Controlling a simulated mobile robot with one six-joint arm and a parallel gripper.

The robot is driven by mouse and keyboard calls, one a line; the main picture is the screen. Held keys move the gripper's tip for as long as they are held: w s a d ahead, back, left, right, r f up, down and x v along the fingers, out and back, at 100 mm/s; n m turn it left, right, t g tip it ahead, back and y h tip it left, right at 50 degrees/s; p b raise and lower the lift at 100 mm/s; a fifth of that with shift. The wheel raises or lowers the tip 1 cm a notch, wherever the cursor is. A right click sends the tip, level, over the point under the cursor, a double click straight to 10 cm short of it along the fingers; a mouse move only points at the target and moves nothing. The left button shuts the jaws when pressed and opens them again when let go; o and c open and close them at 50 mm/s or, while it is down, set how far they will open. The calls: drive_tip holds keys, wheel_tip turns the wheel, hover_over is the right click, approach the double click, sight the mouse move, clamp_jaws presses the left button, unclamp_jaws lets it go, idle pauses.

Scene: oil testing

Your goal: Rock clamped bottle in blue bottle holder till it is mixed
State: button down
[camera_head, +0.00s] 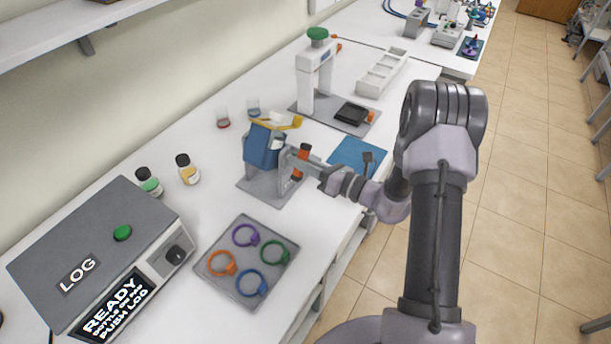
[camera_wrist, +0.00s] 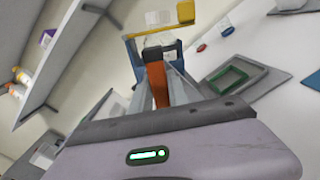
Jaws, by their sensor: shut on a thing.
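The blue bottle holder (camera_head: 262,150) stands tilted on a grey base plate (camera_head: 256,188) at the middle of the bench. A yellow clamp bar (camera_head: 290,122) lies across its top, and it also shows in the wrist view (camera_wrist: 131,62). A clear, pale bottle (camera_wrist: 158,38) sits within the clamp in the wrist view; its contents cannot be made out. My gripper (camera_head: 294,160) is at the holder's right side, shut on an upright orange handle (camera_wrist: 157,84), whose ends show above and below the fingers in the head view.
Two small beakers (camera_head: 223,119) stand behind the holder. Two capped bottles (camera_head: 188,170) stand near the grey LOG machine (camera_head: 100,250), whose display reads READY. A tray of coloured rings (camera_head: 247,262) lies in front. A blue mat (camera_head: 357,155) and a white stand (camera_head: 315,80) are farther right.

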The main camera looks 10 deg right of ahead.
drive_tip(key=shift+p, duration=0.3)
drive_tip(key=n+b, duration=0.1)
drive_tip(key=b, duration=0.1)
drive_tip(key=f+n+b, duration=0.1)
drive_tip(key=n+b, duration=0.1)
drive_tip(key=shift+w+f, duration=0.1)
drive_tip(key=shift+n+b, duration=0.9)
drive_tip(key=shift+b, duration=0.1)
drive_tip(key=shift+r+n+b, duration=0.3)
drive_tip(key=shift+n, duration=0.2)
drive_tip(key=shift+r, duration=0.25)
drive_tip(key=shift+p, duration=0.3)
drive_tip(key=shift+r, duration=0.1)
